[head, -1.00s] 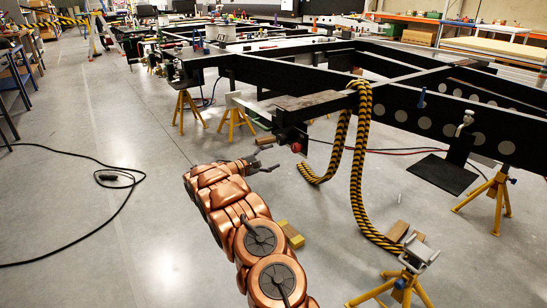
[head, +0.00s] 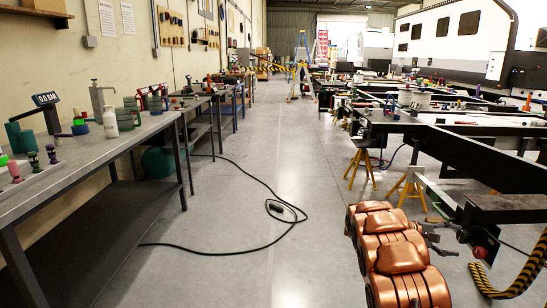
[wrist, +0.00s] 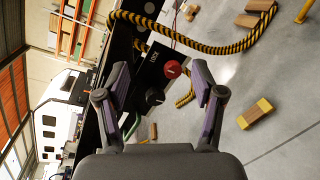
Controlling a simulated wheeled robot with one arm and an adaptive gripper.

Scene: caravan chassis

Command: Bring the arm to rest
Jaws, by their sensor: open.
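My arm's copper-coloured links show at the lower right of the head view, with my gripper (head: 432,237) at their far end, small and partly hidden. In the wrist view my gripper (wrist: 163,82) is open, its two fingers apart with nothing between them. Beyond the fingers in the wrist view is a dark box with a red knob (wrist: 172,69) and a black knob (wrist: 155,96). I cannot tell the exact gap between the fingertips and the box.
A black chassis frame (head: 466,155) on yellow stands (head: 361,165) fills the right. A striped hose (head: 520,278) hangs at the lower right. A workbench (head: 95,150) lines the left. A black cable (head: 235,165) lies on the otherwise clear aisle floor.

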